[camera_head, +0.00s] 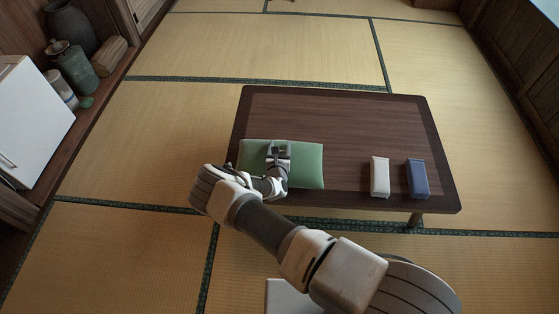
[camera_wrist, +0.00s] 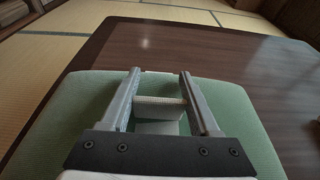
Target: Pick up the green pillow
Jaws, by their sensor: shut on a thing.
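The green pillow (camera_head: 307,166) lies at the near left part of the dark wooden table (camera_head: 345,122). My gripper (camera_head: 278,150) is over the pillow's middle, reaching in from the near side. In the wrist view the pillow (camera_wrist: 65,117) spreads out on both sides of my gripper (camera_wrist: 158,80). My gripper is shut on the pillow. The pillow appears to rest on or just above the tabletop; I cannot tell which. My arm hides part of its near edge.
A white block (camera_head: 380,177) and a blue block (camera_head: 418,178) lie at the table's near right. The far half of the tabletop is bare. A white cabinet (camera_head: 30,115), a dark vase (camera_head: 70,27) and jars stand along the left wall. Tatami floor surrounds the table.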

